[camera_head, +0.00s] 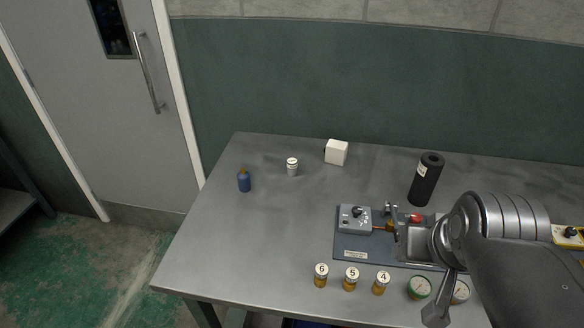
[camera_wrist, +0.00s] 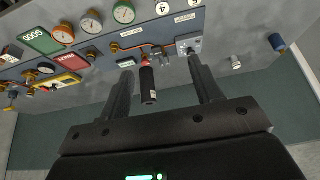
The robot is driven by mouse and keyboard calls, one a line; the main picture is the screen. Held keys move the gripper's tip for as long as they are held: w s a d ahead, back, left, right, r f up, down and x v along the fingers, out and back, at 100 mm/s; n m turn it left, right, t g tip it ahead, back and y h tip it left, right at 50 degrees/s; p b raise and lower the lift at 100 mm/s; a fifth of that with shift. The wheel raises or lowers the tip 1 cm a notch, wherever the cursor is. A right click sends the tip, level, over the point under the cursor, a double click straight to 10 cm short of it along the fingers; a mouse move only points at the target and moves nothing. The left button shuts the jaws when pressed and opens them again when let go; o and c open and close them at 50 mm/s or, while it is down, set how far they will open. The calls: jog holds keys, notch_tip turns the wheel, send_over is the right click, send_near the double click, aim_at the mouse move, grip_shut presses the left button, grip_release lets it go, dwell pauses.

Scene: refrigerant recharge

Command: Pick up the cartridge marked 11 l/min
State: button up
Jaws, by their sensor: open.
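No marking reading 11 l/min is legible in either view, so I cannot tell which thing is the named cartridge. A black cylinder (camera_head: 427,182) with a small white label stands upright behind the grey panel. A black cylinder with a pale label (camera_wrist: 148,84) also shows in the wrist view, seen between the fingers. My gripper (camera_wrist: 160,70) is open, with nothing held; its two dark fingers are apart on either side of that cylinder, and I cannot judge the distance. In the head view my arm covers the panel's right part and the gripper is mostly hidden.
The grey panel (camera_head: 350,245) carries a valve box (camera_head: 354,219) and fittings. Amber bottles numbered 6 (camera_head: 320,277), 5 (camera_head: 351,280) and 4 (camera_head: 381,284) stand in front. A blue bottle (camera_head: 244,181), small white container (camera_head: 292,168) and white cube (camera_head: 336,153) stand at the back left.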

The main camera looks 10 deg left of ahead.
jog(key=w+a+r, duration=0.2)
jog(key=w, duration=0.5)
jog(key=w+a+r, duration=0.2)
jog(key=w, duration=0.4)
jog(key=m+g, duration=0.1)
jog(key=m, duration=0.1)
send_over(291, 163)
jog(key=s, duration=0.4)
notch_tip(291, 163, down, 17)
jog(key=shift+h, duration=0.4)
jog(key=x, duration=0.5)
jog(key=shift+w+a+f, duration=0.15)
jog(key=shift+a+f, duration=0.05)
jog(key=shift+a, duration=0.15)
jog(key=x, duration=0.5)
jog(key=shift+w+f, duration=0.2)
jog(key=shift+w, duration=0.15)
jog(key=shift+c, duration=0.2)
jog(key=c, duration=1.1)
